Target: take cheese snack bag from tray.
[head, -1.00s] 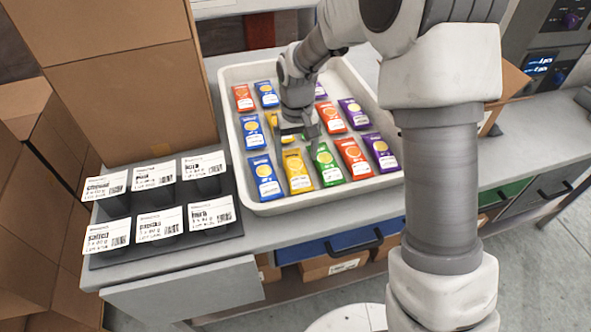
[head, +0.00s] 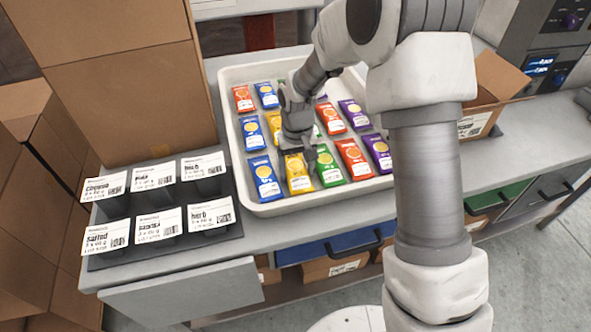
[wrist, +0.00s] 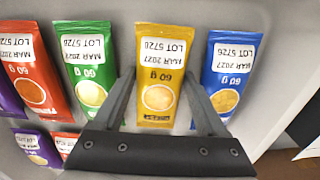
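The white tray (head: 232,128) holds rows of snack bags in blue, yellow, green, orange-red and purple. The flavour words on the bags are too small to read, so I cannot tell for sure which is cheese. My gripper (head: 297,152) is over the front row of the tray, at the yellow bag (head: 298,176). In the wrist view, my gripper (wrist: 158,82) is open, its fingers on either side of the yellow bag (wrist: 160,60), with gaps visible. A green bag (wrist: 89,70) and a blue bag (wrist: 229,75) lie beside it.
A dark rack (head: 228,240) with several label cards stands left of the tray. Tall cardboard boxes (head: 115,75) rise behind it. An open carton (head: 490,95) stands on the counter to the right. The tray's front rim is close to the yellow bag.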

